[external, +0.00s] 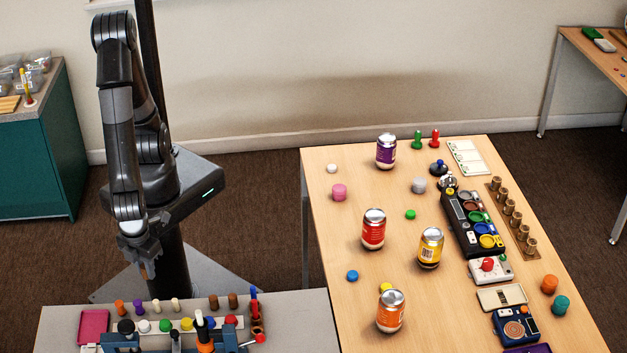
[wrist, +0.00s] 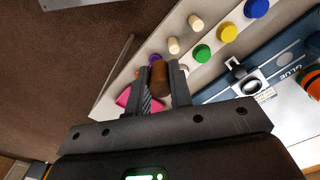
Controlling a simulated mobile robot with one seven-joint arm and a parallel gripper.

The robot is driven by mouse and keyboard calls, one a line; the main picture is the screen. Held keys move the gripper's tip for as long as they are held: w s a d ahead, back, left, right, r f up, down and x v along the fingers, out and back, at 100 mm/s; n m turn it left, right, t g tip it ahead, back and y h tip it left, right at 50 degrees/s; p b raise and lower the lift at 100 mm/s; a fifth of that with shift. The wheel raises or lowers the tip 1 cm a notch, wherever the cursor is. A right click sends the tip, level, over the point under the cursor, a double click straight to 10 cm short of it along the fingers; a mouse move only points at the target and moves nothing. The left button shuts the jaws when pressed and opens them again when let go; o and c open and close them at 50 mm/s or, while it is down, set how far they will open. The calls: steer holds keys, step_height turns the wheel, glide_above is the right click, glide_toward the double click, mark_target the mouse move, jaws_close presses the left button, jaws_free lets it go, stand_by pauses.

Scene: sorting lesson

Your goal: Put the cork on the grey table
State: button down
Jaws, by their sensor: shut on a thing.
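My gripper (external: 148,268) is at the left, over the far edge of the grey table (external: 290,310). In the wrist view my gripper (wrist: 162,80) is shut on a brown cylindrical cork (wrist: 159,82), which is upright between the fingers. The cork is hard to make out in the external view. The grey table (wrist: 228,15) shows behind the fingers in the wrist view; I cannot tell whether the cork touches it.
The grey table carries a pink tray (external: 93,325), cream pegs (external: 175,305), brown cylinders (external: 233,300) and coloured caps. The wooden table (external: 330,240) holds cans, caps and a row of brown cylinders (external: 509,206). The grey table's right part is clear.

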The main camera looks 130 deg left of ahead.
glide_above(198, 306)
step_height(198, 306, down, 7)
steer(key=shift+r, duration=0.1)
steer(key=shift+f, duration=2.05)
steer(key=shift+f, duration=0.1)
steer(key=c, duration=1.3)
jaws_free()
